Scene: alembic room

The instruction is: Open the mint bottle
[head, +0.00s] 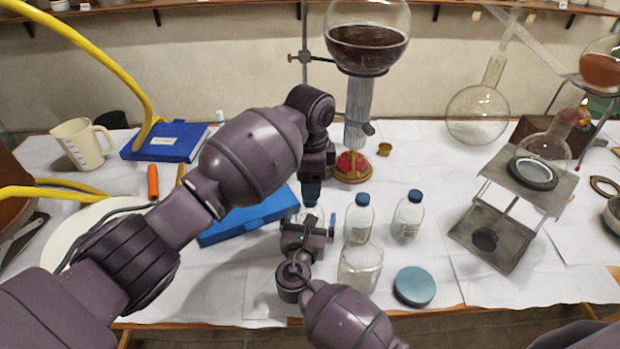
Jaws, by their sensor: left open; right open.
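A small glass bottle with a dark blue cap (311,190) stands mostly hidden between my two grippers. Two similar clear bottles with blue caps stand to its right, a middle one (359,222) and a right one (408,216). No mint label is readable, so I cannot tell by look which is the mint bottle. My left gripper (313,178) is open and points down at the hidden bottle's cap. My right gripper (308,222) is open, low in front of that bottle's body. Contact is hidden for both.
An uncapped glass jar (360,268) and a round teal lid (414,286) are close on the right. A blue case (245,219) lies left. A round flask (366,45) on a stand rises behind; a metal jack stand (496,238) is right. White table is clear between.

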